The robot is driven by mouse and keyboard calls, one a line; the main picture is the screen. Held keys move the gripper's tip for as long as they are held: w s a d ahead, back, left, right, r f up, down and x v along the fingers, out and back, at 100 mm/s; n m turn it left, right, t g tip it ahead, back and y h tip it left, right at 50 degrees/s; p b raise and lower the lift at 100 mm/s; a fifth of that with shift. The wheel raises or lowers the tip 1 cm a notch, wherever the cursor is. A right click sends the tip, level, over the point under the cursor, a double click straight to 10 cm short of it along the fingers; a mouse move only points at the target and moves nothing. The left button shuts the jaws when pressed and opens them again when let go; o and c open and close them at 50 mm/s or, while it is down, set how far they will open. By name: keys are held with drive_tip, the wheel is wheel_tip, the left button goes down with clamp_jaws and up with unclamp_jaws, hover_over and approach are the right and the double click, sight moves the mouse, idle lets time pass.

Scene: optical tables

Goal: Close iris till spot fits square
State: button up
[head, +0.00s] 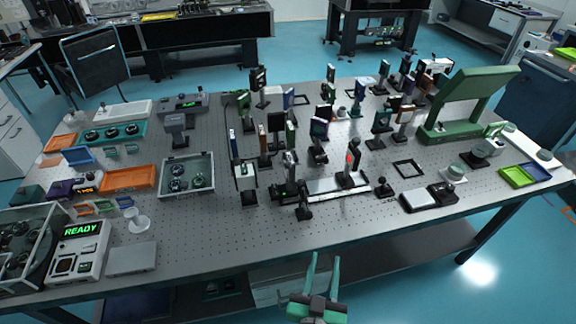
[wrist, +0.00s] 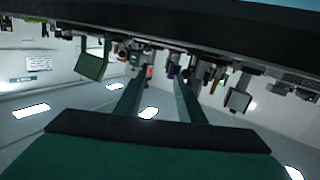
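My gripper (head: 323,262) is at the bottom of the head view, in front of the table's near edge. Its two teal fingers are apart with nothing between them. They also show apart in the wrist view (wrist: 157,95), which looks upside down past the table edge. A red spot (head: 349,159) shows on a dark upright mount right of the table's middle. A pale upright card (head: 245,169) with a small dark mark stands left of it. I cannot tell which mount is the iris, and the spot's fit to a square is too small to judge.
The perforated optical table (head: 200,235) is crowded with post-mounted optics at its middle and back. A box reading READY (head: 82,250) is at the front left. A green raised-lid device (head: 465,100) stands at the right. The table's front middle is clear.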

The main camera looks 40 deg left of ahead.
drive_tip(key=w+a+r+n+y, duration=0.3)
drive_tip(key=w+a+r, duration=0.2)
drive_tip(key=a+r, duration=0.25)
drive_tip(key=n+g+y, duration=0.2)
drive_tip(key=n+y, duration=0.1)
approach(288, 167)
drive_tip(key=x, duration=1)
drive_tip(key=shift+w+a+f, duration=0.15)
drive_tip(key=shift+w+a, duration=0.1)
drive_tip(key=shift+w, duration=0.1)
drive_tip(key=shift+c, duration=0.5)
clamp_jaws()
drive_tip(key=shift+a, duration=0.1)
